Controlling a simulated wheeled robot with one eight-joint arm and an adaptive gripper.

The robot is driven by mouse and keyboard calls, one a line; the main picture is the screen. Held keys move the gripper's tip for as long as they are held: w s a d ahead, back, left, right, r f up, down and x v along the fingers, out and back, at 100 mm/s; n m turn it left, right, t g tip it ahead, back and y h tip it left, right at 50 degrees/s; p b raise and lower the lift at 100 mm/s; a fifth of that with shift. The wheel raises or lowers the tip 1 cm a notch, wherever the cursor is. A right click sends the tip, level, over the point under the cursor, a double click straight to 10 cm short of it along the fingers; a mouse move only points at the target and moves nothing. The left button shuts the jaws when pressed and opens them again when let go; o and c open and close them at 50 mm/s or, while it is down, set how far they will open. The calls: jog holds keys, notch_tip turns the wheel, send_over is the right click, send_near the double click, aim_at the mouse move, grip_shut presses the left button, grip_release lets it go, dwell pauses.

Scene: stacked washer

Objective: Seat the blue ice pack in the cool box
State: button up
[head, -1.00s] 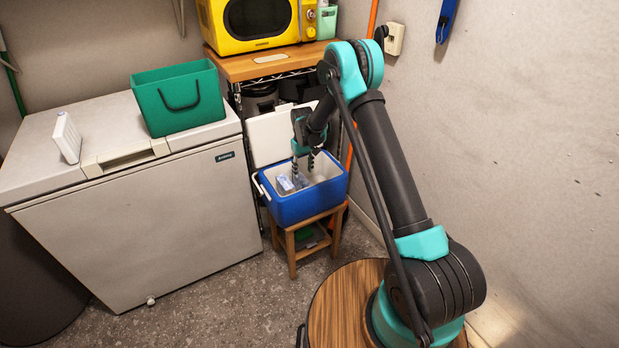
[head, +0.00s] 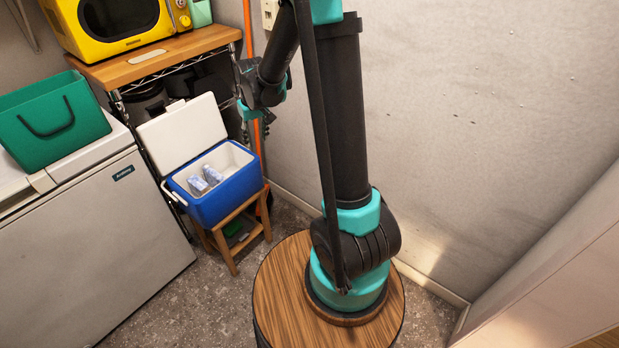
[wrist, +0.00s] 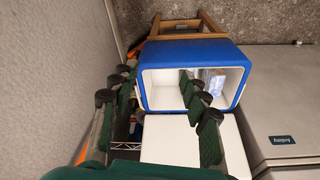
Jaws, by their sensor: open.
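The blue cool box (head: 228,198) stands open on a small wooden stool, its white lid (head: 182,132) tipped back. Two pale blue-white packs, one at the left (head: 198,184) and one at the right (head: 212,174), sit side by side in the box's left part. I cannot tell which is the blue ice pack. In the wrist view a pale pack (wrist: 217,82) shows in the box, partly behind a finger. My gripper (head: 257,118) is beyond and right of the box in the picture, apart from the packs. In the wrist view its fingers (wrist: 155,92) are spread and empty.
A white chest freezer (head: 100,220) with a green bin (head: 48,125) on it stands left. A wooden-topped rack (head: 160,58) with a yellow microwave is behind. The bare wall (head: 450,120) and an orange pole (head: 249,30) are close to my arm.

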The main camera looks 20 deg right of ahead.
jog(key=s+d+m+t, duration=0.1)
jog(key=s+d, duration=0.4)
jog(key=s, duration=0.7)
jog(key=s+d+m+t, duration=0.1)
jog(key=s+d, duration=0.5)
jog(key=s, duration=0.6)
jog(key=shift+s+r+m, duration=0.3)
jog(key=shift+m, duration=0.4)
jog(key=shift+d, duration=0.1)
